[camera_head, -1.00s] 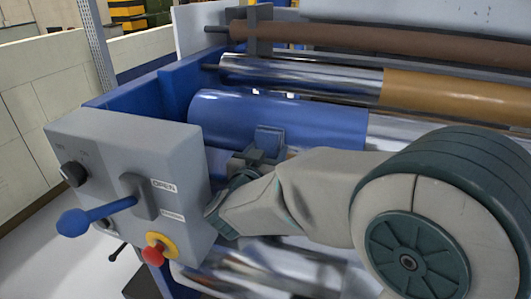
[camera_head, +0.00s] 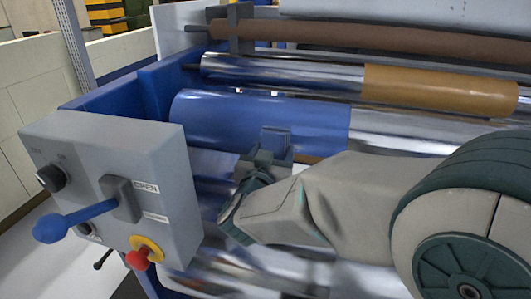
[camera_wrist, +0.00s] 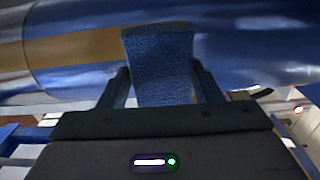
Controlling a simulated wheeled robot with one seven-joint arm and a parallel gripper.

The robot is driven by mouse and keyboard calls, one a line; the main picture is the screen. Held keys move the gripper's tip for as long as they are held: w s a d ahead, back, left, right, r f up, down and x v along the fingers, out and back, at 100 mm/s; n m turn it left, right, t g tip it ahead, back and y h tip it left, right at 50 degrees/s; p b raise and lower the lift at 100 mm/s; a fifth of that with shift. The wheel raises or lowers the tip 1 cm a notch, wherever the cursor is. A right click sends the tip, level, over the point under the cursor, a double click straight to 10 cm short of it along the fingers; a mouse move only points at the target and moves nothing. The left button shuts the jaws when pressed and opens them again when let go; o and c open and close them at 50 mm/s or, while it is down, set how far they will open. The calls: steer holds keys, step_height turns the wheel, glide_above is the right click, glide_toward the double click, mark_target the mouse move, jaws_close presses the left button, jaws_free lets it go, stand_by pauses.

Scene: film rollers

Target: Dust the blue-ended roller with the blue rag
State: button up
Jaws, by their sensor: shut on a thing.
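The blue-ended roller (camera_head: 235,118) lies across the machine, with a wide blue left end and a shiny metal part to its right. My gripper (camera_head: 262,165) is in front of the blue end, right of its middle. It is shut on the blue rag (camera_head: 275,140), which stands up against the view of the roller's lower edge. In the wrist view the rag (camera_wrist: 160,65) sits between the two fingers and covers part of a shiny roller (camera_wrist: 250,50) behind it. I cannot tell whether rag and roller touch.
A grey control box (camera_head: 115,180) with a blue-knobbed lever (camera_head: 50,228) and a red button (camera_head: 140,258) stands left of my gripper. Behind are an amber-banded roller (camera_head: 440,90) and a brown roller (camera_head: 380,38). Another shiny roller lies below my arm.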

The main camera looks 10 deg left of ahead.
mark_target(255, 142)
steer(key=shift+s+d+b, duration=0.15)
steer(key=shift+d+b, duration=0.15)
steer(key=shift+d, duration=1.5)
steer(key=shift+s+d+b, duration=0.1)
steer(key=shift+d+b, duration=0.2)
steer(key=shift+d, duration=1.45)
steer(key=shift+a, duration=0.1)
steer(key=shift+w+a+p, duration=0.15)
steer(key=shift+a+p, duration=0.1)
steer(key=shift+a, duration=1.8)
steer(key=shift+w+a+p, duration=0.2)
steer(key=shift+a+p, duration=0.1)
steer(key=shift+a, duration=1.7)
steer(key=shift+w+a+p, duration=0.15)
steer(key=shift+a+p, duration=0.1)
steer(key=shift+a, duration=1.8)
steer(key=shift+s, duration=0.1)
steer(key=shift+s+a, duration=0.15)
steer(key=shift+s, duration=2.8)
steer(key=shift+s+a, duration=0.15)
steer(key=shift+s, duration=1.35)
